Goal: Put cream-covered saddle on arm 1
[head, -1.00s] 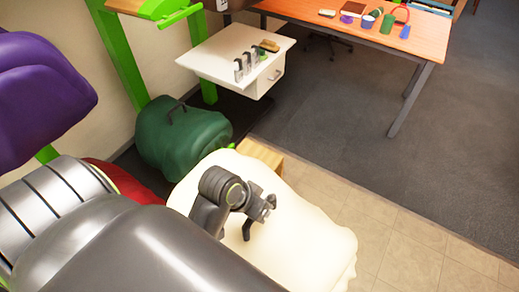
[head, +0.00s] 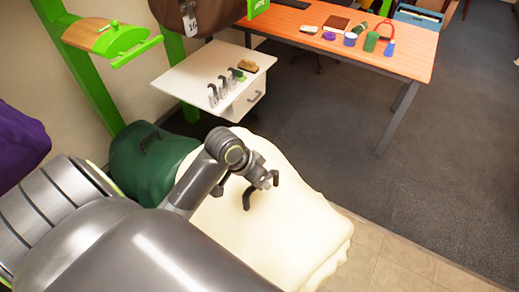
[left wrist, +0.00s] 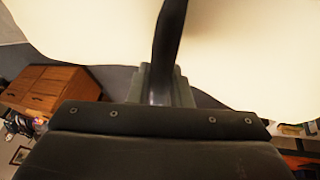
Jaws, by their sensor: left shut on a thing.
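The cream-covered saddle (head: 290,225) hangs at the lower middle of the head view, its lower parts cut off by my arm and the frame edge. My left gripper (head: 262,185) is at its top, shut on its dark handle (head: 247,200). In the left wrist view the dark handle (left wrist: 168,50) runs up from the gripper, with the cream cover (left wrist: 250,50) filling the top. An empty wood-topped arm (head: 118,38) sticks out from a green rack post at upper left; I see no readable number on it. My right gripper is out of view.
A green-covered saddle (head: 135,165) lies behind the cream one, and a purple one (head: 18,150) is at the left edge. A brown saddle (head: 215,12) hangs at the top. A white cabinet (head: 180,75) and an orange table (head: 405,60) stand behind. Floor at right is clear.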

